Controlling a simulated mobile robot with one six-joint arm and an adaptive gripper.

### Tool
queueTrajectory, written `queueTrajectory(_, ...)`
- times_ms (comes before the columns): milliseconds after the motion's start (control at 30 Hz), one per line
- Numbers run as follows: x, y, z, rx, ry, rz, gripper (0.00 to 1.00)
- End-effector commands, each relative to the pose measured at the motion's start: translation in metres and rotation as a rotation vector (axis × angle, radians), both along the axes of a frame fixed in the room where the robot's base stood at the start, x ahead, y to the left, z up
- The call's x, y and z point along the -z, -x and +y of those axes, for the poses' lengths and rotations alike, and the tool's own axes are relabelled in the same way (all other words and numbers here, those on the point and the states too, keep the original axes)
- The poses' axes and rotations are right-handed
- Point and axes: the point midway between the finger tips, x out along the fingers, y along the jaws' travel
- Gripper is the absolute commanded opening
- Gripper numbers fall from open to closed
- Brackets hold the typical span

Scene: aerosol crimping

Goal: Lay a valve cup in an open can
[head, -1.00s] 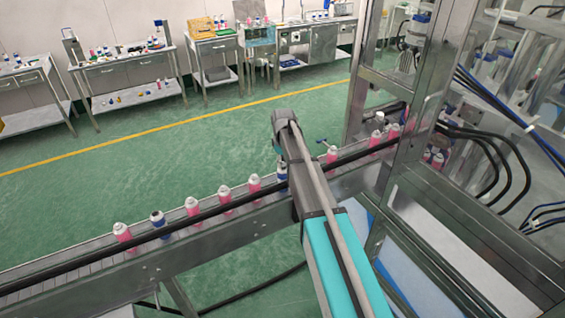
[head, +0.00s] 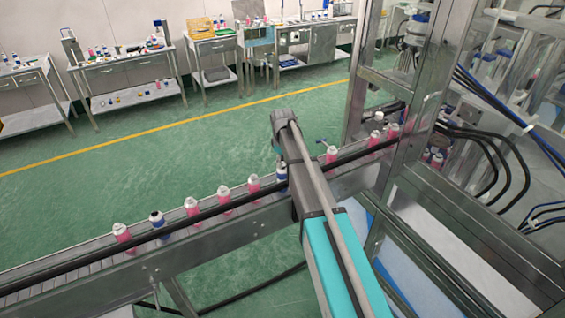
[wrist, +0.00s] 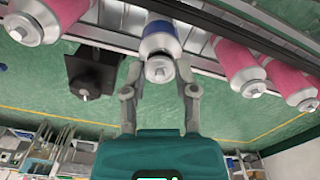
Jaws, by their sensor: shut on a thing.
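A blue can (wrist: 160,41) stands in the row on the conveyor, between the fingers of my gripper (wrist: 160,69) in the wrist view. A small silver piece, which looks like the valve cup (wrist: 160,71), sits between the fingertips at the can's mouth; my gripper is shut on it. A dark ring shows between this piece and the blue body, and I cannot tell whether the piece rests in the mouth. In the head view the blue can (head: 282,171) shows beside my arm, which hides my gripper.
Pink cans (wrist: 240,66) stand on both sides of the blue can along the conveyor (head: 90,262). Another blue can (head: 157,222) with a dark top stands farther left. A black rail (head: 100,262) runs along the near side. A metal machine frame (head: 420,110) rises at the right.

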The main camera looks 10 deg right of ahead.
Motion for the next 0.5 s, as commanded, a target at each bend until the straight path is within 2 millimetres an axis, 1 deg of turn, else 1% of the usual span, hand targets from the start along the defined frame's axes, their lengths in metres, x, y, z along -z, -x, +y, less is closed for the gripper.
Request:
queueTrajectory(367,0.0000,0.0000,0.0005,0.000,0.000,0.000,0.24)
queueTrajectory(400,0.0000,0.0000,0.0005,0.000,0.000,0.000,0.44)
queueTrajectory(467,0.0000,0.0000,0.0005,0.000,0.000,0.000,0.55)
queueTrajectory(500,0.0000,0.0000,0.0005,0.000,0.000,0.000,0.62)
